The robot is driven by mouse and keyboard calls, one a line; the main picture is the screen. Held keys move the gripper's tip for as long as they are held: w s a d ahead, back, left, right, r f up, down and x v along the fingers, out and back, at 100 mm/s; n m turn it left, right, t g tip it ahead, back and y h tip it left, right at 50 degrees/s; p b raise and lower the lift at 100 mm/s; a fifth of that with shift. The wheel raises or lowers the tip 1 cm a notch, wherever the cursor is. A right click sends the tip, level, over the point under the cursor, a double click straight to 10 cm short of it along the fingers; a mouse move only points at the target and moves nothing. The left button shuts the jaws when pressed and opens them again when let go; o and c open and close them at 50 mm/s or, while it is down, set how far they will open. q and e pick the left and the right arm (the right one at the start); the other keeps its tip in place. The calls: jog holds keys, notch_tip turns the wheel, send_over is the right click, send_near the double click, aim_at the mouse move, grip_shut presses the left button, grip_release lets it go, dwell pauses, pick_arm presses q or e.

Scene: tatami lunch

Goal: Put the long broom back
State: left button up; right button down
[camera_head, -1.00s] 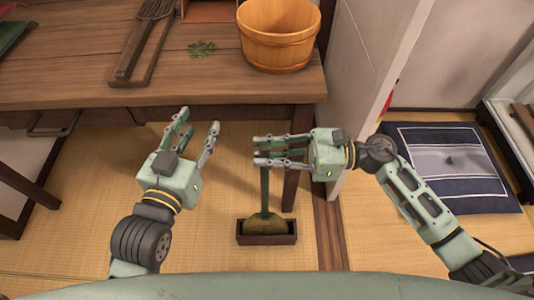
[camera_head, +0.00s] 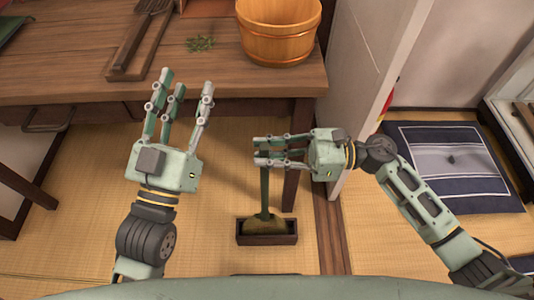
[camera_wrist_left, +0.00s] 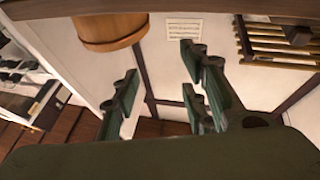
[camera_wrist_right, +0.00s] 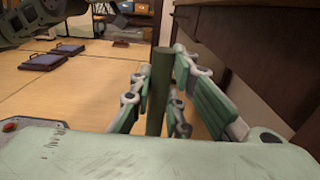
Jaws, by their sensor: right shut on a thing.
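The long broom (camera_head: 264,190) stands upright, its green handle rising from a tan bristle head (camera_head: 265,224). The head is in or right over a dark rectangular tray (camera_head: 284,240) on the tatami; I cannot tell whether it touches the bottom. My right gripper (camera_head: 264,151) is shut on the upper handle. The handle (camera_wrist_right: 160,90) shows between the fingers in the right wrist view. My left gripper (camera_head: 183,98) is open and empty, left of the broom in front of the wooden table. Its spread fingers (camera_wrist_left: 165,95) show in the left wrist view.
The wooden table (camera_head: 200,72) carries a wooden bucket (camera_head: 278,32), green leaves and a utensil on a board. A table leg (camera_head: 296,165) stands just behind the broom. A blue cushion (camera_head: 450,160) lies at the right. Tatami left of the tray is clear.

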pick_arm(q)
jog(key=s+r+t+h+b, duration=0.1)
jog(key=s+r+t, duration=0.3)
jog(key=r, duration=0.3)
jog(key=shift+s+a+t+h+b, duration=0.3)
jog(key=shift+s+t+h+b, duration=0.1)
jog(key=shift+s, duration=0.35)
pick_arm(e)
jog(key=shift+f, duration=0.7)
jog(key=c, duration=1.6)
grip_release()
pick_arm(q)
jog(key=shift+f, duration=0.1)
pick_arm(e)
jog(key=shift+f, duration=0.1)
